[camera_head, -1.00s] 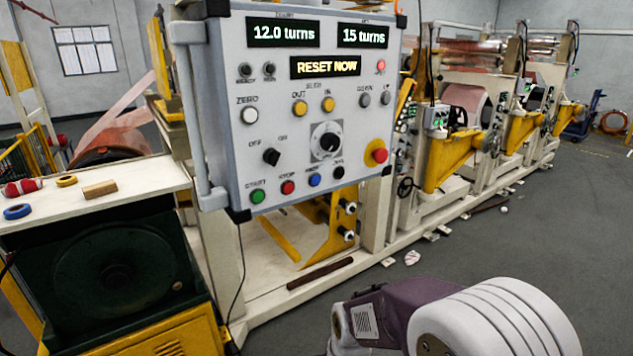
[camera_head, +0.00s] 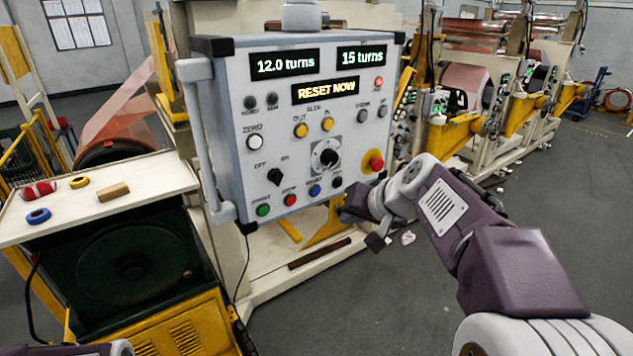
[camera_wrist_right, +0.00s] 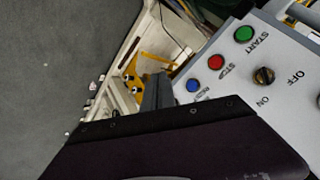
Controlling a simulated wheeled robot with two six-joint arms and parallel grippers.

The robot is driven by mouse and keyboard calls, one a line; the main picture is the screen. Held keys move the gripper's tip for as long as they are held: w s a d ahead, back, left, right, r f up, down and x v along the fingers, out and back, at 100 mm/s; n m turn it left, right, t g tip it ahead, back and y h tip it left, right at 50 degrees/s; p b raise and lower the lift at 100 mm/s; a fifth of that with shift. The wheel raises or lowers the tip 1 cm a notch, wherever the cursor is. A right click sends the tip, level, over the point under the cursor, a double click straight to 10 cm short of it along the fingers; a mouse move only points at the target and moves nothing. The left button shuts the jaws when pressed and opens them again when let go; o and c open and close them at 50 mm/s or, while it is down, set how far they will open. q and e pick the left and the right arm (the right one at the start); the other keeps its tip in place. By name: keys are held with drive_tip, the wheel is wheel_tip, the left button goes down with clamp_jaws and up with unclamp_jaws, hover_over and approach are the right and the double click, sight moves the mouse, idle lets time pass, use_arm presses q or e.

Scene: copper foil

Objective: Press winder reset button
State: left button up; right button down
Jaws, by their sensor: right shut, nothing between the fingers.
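The winder control panel (camera_head: 225,150) faces me and its lit display (camera_head: 325,91) reads "RESET NOW". The blue button (camera_head: 314,191) sits in the bottom row between the red button (camera_head: 290,200) and a small black knob (camera_head: 337,182); its small label looks like "RESET". It also shows in the right wrist view (camera_wrist_right: 193,85). My right gripper (camera_head: 347,212) is shut and empty, close to the panel's lower right edge, to the right of the blue button and apart from it. In the wrist view its dark fingers (camera_wrist_right: 158,91) point towards the button row. My left gripper is out of view.
A red emergency knob (camera_head: 375,160) on a yellow base stands out at the panel's right, above my right gripper. A green button (camera_head: 263,210) is at the row's left end. A white bench (camera_head: 130,190) with tape rolls and a wooden block stands left.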

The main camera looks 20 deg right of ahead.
sight(315, 191)
drive_tip(key=shift+d, duration=0.1)
drive_tip(key=w+a+p, duration=0.2)
drive_tip(key=w+p, duration=0.2)
drive_tip(key=w, duration=0.4)
drive_tip(key=shift+w+a, duration=0.15)
drive_tip(key=shift+w, duration=0.1)
drive_tip(key=shift+w, duration=0.1)
idle(2.0)
drive_tip(key=shift+w+a, duration=0.1)
drive_tip(key=shift+w, duration=0.25)
